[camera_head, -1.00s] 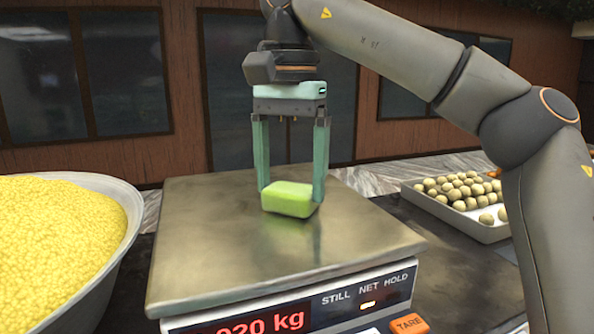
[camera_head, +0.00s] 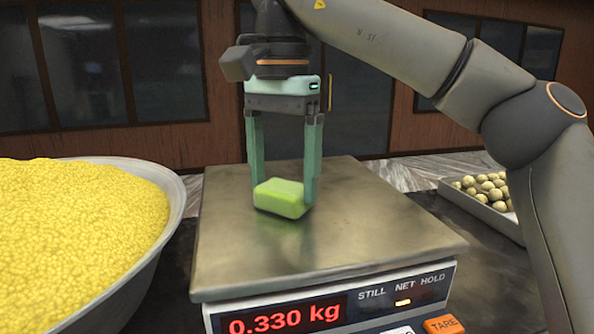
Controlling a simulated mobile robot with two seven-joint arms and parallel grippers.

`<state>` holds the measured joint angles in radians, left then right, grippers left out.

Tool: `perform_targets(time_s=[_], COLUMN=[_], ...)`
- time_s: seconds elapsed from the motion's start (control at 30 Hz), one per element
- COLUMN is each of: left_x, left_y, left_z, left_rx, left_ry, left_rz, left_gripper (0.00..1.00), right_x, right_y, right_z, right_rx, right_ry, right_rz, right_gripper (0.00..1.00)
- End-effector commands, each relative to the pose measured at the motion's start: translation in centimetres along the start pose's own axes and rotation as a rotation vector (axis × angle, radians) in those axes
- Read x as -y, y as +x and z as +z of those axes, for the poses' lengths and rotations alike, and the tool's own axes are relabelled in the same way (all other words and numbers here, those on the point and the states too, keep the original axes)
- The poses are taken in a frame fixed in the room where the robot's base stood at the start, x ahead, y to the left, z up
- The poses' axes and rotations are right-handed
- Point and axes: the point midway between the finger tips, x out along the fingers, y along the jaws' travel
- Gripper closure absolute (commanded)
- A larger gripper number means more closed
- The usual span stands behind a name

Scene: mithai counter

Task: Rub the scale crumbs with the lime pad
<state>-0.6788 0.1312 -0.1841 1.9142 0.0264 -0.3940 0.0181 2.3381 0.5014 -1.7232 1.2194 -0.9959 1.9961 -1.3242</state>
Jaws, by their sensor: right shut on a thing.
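A lime-green pad (camera_head: 279,198) is on or just above the metal plate of the scale (camera_head: 390,238), left of the plate's middle. My right gripper (camera_head: 282,190) points down and is shut on the pad, one teal finger at each side. I cannot make out separate crumbs on the plate; a faint greenish reflection shows in front of the pad. My left gripper is not in view.
A large metal bowl (camera_head: 172,232) heaped with yellow grains stands close to the scale's left side. A tray (camera_head: 497,219) of round pale sweets (camera_head: 488,188) is at the right, partly behind my right arm. An orange TARE button (camera_head: 443,325) is at the scale's front.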

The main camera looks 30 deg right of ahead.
Motion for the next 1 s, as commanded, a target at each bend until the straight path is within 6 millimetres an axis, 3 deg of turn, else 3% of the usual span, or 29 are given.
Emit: perform_targets(time_s=[0.37, 1.0], left_x=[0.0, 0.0], left_y=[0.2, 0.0], left_z=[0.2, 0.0], left_rx=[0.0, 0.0], left_ry=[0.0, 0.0], left_rz=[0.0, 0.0], left_gripper=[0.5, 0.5], right_x=[-1.3, -4.0], right_y=[0.0, 0.2], right_z=[1.3, -1.5], right_rx=[0.001, 0.0], right_ry=[-0.001, 0.001], right_rz=[0.002, 0.003], right_gripper=[0.58, 0.58])
